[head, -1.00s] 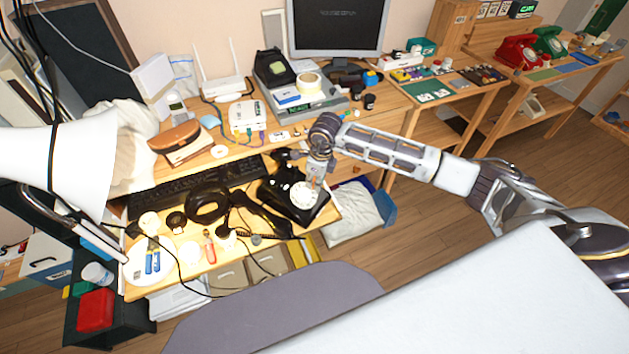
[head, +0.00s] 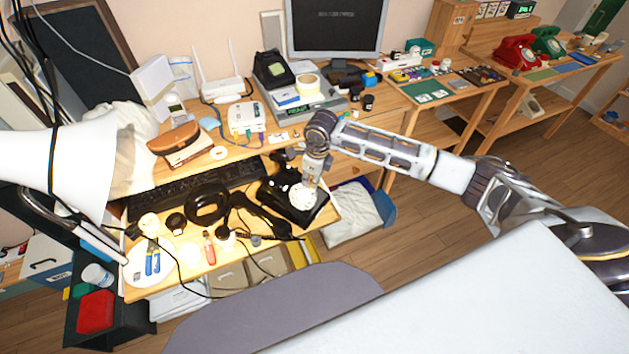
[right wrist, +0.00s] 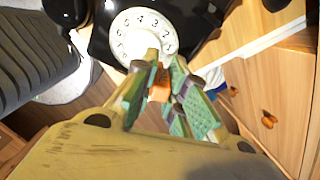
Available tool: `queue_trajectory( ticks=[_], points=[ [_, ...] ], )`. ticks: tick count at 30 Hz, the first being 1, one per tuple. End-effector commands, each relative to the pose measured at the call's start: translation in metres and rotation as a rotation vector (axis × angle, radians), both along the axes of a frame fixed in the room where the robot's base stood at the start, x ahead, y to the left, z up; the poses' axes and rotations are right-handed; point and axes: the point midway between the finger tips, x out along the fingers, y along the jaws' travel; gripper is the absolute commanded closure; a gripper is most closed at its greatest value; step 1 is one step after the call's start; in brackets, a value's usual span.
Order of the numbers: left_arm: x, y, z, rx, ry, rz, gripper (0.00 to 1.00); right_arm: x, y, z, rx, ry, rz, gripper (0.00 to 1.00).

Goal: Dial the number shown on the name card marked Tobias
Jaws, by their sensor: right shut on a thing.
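A black dial phone (head: 318,214) with a white dial (head: 301,199) sits at the right end of the front desk. My right gripper (head: 309,184) is over the dial, pointing down. In the right wrist view the white dial (right wrist: 132,32) shows black digits around its rim. My right gripper (right wrist: 163,78) has green-padded fingers closed on a small orange-brown piece (right wrist: 160,87), with a pale tip at the dial's near edge. I cannot tell whether the tip is in a hole. I can read no card marked Tobias. My left gripper is not in view.
A black keyboard (head: 190,190), a headset (head: 207,204) and tools crowd the desk left of the phone. A white lamp (head: 60,170) stands at the left. A monitor (head: 336,25) is behind. Red (head: 516,50) and green (head: 548,42) phones stand on the far right table.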

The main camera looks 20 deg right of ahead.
Motion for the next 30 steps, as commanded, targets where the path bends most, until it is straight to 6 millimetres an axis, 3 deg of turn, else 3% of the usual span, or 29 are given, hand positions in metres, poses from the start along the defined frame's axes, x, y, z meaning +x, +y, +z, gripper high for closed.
queue_trajectory(
  ticks=[12, 30],
  points=[
    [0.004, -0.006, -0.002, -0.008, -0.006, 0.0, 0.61, 0.014, 0.021, 0.013, 0.0, 0.0, 0.001, 1.0],
    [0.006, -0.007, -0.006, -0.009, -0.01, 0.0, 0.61, 0.016, 0.023, 0.01, -0.001, 0.001, 0.0, 1.0]
  ],
)
